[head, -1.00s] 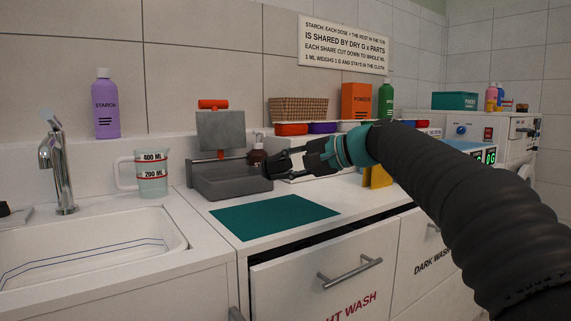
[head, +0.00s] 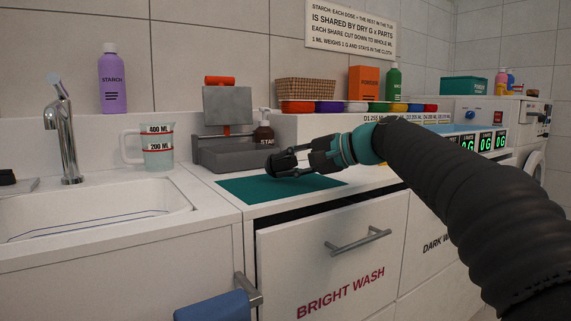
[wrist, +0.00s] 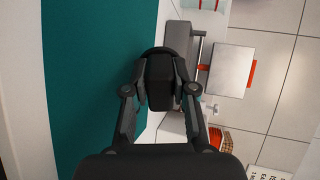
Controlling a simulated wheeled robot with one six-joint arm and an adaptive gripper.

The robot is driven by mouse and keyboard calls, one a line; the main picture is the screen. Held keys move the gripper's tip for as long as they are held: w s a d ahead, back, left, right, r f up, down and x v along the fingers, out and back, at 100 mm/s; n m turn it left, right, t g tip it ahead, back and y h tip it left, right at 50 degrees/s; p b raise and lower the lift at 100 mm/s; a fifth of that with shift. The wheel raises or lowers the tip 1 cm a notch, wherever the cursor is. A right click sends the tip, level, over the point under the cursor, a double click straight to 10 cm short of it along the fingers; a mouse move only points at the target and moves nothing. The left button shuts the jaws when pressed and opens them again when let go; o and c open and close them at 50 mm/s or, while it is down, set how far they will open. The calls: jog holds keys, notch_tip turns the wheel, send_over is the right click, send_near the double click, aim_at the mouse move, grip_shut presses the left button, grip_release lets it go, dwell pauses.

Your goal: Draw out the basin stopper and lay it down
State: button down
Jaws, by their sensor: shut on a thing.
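My gripper (head: 277,165) is just above the teal mat (head: 250,191) in the head view. It is shut on a dark, blunt piece, which I take to be the basin stopper (wrist: 160,82); in the wrist view this sits between the two fingers with the mat (wrist: 95,80) beside and behind it. I cannot tell whether it touches the mat. The white basin (head: 182,197) is at the left of the head view, away from my gripper. Its drain is hidden from this angle.
A measuring jug (head: 158,158) and a tap (head: 66,140) are to the left. Below the mat, the BRIGHT WASH drawer (head: 335,260) is slightly open. A blue cloth (head: 213,308) hangs in front.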

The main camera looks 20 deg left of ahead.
jog(key=c, duration=0.5)
grip_release()
jog(key=shift+c, duration=0.2)
jog(key=d+r+p, duration=0.3)
jog(key=r+p, duration=0.1)
jog(key=r, duration=0.2)
jog(key=shift+s+d+r+p, duration=0.15)
jog(key=shift+s+d+p, duration=0.2)
jog(key=shift+s+p, duration=0.05)
dwell(0.5)
